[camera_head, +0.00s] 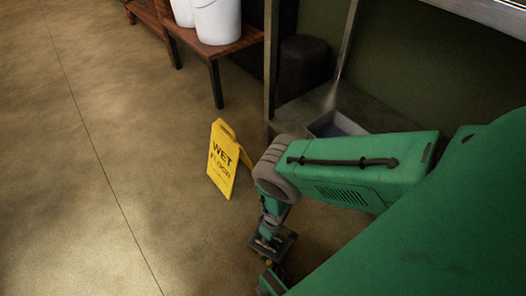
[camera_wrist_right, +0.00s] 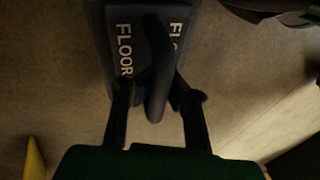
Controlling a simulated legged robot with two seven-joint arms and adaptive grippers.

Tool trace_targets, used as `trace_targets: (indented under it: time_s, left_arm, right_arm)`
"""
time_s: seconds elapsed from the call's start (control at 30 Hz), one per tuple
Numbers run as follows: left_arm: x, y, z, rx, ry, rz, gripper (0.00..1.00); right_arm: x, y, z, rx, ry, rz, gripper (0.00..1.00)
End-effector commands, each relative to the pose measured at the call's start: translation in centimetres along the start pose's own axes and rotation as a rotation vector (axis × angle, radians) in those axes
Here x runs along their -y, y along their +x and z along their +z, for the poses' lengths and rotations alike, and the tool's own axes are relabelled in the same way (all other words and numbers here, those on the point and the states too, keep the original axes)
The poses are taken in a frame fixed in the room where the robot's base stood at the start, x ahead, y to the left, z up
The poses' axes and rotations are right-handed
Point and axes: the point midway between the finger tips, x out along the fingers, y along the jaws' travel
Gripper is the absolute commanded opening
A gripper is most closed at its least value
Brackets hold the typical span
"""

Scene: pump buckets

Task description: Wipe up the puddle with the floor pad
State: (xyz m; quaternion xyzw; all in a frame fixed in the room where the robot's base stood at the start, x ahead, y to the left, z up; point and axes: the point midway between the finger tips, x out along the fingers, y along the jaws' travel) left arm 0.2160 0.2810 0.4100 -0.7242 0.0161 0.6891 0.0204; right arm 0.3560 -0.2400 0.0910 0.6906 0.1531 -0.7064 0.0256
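The floor pad (camera_wrist_right: 182,14) is dark with white "FLOOR" lettering on either side of its raised dark handle (camera_wrist_right: 157,85), in the right wrist view. My right gripper (camera_wrist_right: 154,95) has its two fingers apart, one on each side of the handle. A gap shows beside the left finger; the right finger is close to the handle, and contact is unclear. In the head view my right gripper (camera_head: 270,245) points down near the floor, and I cannot make out the pad there. My left gripper is not in view. I cannot make out a puddle in either view.
A yellow wet floor sign (camera_head: 226,160) stands left of my right arm; a yellow edge (camera_wrist_right: 35,160) also shows in the wrist view. A wooden bench (camera_head: 222,48) with white buckets (camera_head: 217,20) is at the back. The floor (camera_head: 80,200) at left is clear.

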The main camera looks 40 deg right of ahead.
Motion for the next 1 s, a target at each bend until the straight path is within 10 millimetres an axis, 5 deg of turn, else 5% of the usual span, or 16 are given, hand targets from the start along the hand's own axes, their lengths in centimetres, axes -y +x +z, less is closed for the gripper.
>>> trace_targets:
  time_s: [0.6, 1.0]
  left_arm:
    - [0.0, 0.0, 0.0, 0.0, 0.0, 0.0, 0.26]
    - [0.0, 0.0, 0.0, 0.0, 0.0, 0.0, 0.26]
  right_arm:
    - [-3.9, -0.9, 0.7, -0.001, 0.0, 0.0, 0.0]
    - [-2.7, -1.0, 0.5, 0.0, -0.003, -0.001, 0.0]
